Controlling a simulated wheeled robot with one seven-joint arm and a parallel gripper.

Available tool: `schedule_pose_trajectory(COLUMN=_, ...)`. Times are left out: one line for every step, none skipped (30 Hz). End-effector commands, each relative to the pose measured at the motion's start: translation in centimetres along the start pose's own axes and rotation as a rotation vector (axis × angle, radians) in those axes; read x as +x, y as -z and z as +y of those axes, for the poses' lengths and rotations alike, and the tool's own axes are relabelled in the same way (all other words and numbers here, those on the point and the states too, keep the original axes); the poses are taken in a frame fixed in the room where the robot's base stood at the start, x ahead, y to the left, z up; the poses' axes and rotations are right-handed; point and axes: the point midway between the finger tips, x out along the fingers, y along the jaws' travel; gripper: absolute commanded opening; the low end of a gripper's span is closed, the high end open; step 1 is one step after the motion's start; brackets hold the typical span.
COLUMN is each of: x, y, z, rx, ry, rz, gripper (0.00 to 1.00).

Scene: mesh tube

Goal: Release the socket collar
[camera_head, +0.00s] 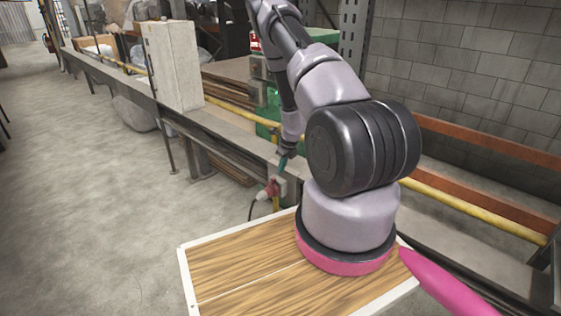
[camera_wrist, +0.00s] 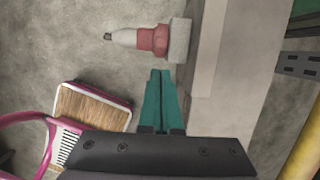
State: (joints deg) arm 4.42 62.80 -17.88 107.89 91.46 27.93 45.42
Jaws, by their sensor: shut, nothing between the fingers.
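The red socket collar (camera_wrist: 161,40) sits against a pale grey socket box (camera_wrist: 180,40) in the wrist view. A plug with a red front and pale grey body (camera_wrist: 124,38) points out of it to the left. In the head view the red plug and collar (camera_head: 269,190) stick out from the side of the bench, and a dark cable hangs from the plug. My gripper (camera_wrist: 160,72) has teal fingers, pressed together and empty. In the wrist view its tips lie below the collar, apart from it in the picture. In the head view my gripper (camera_head: 283,162) shows just above the socket box.
A grey bench rail (camera_head: 226,146) runs along the wall, with a yellow pipe (camera_head: 470,214) beside it. A pale block (camera_head: 172,65) stands on the bench farther off. The concrete floor (camera_head: 110,220) at left is open.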

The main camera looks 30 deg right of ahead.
Motion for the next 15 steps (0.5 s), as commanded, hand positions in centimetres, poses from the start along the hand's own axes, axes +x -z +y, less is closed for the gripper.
schedule_pose_trajectory(x=-0.9, y=-0.6, z=0.0, rx=-0.002, ry=0.002, rz=-0.003, gripper=0.0)
schedule_pose_trajectory(x=-1.2, y=-0.8, z=0.0, rx=-0.001, ry=0.001, rz=-0.003, gripper=0.0)
schedule_pose_trajectory(x=-1.7, y=-1.0, z=0.0, rx=-0.001, ry=0.001, rz=-0.002, gripper=0.0)
schedule_pose_trajectory(x=-2.0, y=-1.1, z=0.0, rx=-0.001, ry=0.001, rz=-0.002, gripper=0.0)
schedule_pose_trajectory(x=-2.2, y=-1.3, z=0.0, rx=-0.001, ry=0.001, rz=-0.002, gripper=0.0)
schedule_pose_trajectory(x=-2.5, y=-1.4, z=0.0, rx=0.0, ry=0.0, rz=-0.001, gripper=0.0)
schedule_pose_trajectory(x=-2.6, y=-1.4, z=0.0, rx=0.0, ry=0.0, rz=0.0, gripper=0.0)
schedule_pose_trajectory(x=-2.7, y=-1.5, z=0.0, rx=0.0, ry=0.0, rz=0.0, gripper=0.0)
schedule_pose_trajectory(x=-2.8, y=-1.5, z=0.0, rx=0.0, ry=0.0, rz=0.001, gripper=0.0)
schedule_pose_trajectory(x=-2.9, y=-1.5, z=0.0, rx=0.0, ry=0.0, rz=0.001, gripper=0.0)
schedule_pose_trajectory(x=-2.9, y=-1.6, z=0.0, rx=0.001, ry=0.0, rz=0.001, gripper=0.0)
schedule_pose_trajectory(x=-2.9, y=-1.6, z=0.0, rx=0.001, ry=0.0, rz=0.001, gripper=0.0)
schedule_pose_trajectory(x=-2.9, y=-1.6, z=0.0, rx=0.001, ry=0.0, rz=0.001, gripper=0.0)
schedule_pose_trajectory(x=-2.9, y=-1.6, z=0.0, rx=0.001, ry=0.0, rz=0.001, gripper=0.0)
schedule_pose_trajectory(x=-2.9, y=-1.6, z=0.0, rx=0.001, ry=0.0, rz=0.001, gripper=0.0)
